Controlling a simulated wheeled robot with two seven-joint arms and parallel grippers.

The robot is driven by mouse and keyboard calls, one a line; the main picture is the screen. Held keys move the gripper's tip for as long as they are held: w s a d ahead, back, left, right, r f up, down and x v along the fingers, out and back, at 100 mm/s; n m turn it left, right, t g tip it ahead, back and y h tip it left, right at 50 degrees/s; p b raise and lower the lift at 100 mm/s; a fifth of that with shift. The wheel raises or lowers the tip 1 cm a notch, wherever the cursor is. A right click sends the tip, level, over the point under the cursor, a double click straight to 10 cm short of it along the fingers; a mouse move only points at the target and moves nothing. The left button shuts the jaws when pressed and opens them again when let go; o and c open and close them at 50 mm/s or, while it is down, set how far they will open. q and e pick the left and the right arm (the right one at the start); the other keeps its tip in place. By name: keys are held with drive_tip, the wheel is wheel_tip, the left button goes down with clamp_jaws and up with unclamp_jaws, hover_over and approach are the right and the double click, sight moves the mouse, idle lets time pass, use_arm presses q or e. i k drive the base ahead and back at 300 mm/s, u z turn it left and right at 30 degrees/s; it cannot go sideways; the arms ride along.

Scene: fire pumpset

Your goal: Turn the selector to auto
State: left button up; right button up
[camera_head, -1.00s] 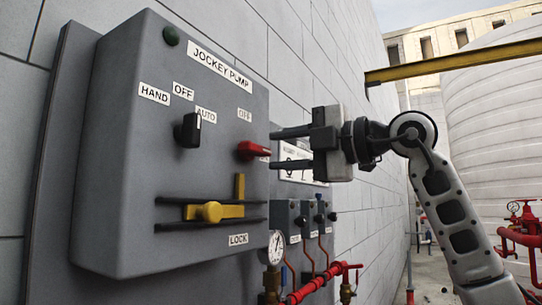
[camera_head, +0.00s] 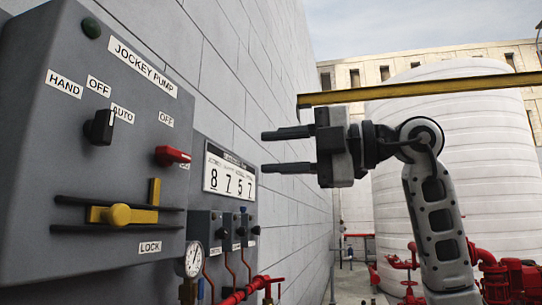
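The grey jockey pump panel (camera_head: 40,140) stands at the left. Its black selector knob (camera_head: 100,127) sits below the HAND (camera_head: 64,84), OFF (camera_head: 98,87) and AUTO (camera_head: 122,114) labels. The knob stands near upright with a pale mark near its upper right edge; I cannot tell for certain which label it points at. My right gripper (camera_head: 266,152) is open and empty, well to the right of the knob, with its two fingers pointing left towards the panel side. My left gripper is out of view.
A red switch handle (camera_head: 172,156) and a yellow lever (camera_head: 120,214) stick out from the panel. A number display (camera_head: 229,173), small grey boxes (camera_head: 205,226), a gauge (camera_head: 193,259) and red pipes lie beyond. A yellow beam (camera_head: 400,93) runs behind my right arm.

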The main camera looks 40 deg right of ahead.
sight(100, 130)
drive_tip(key=k, duration=1)
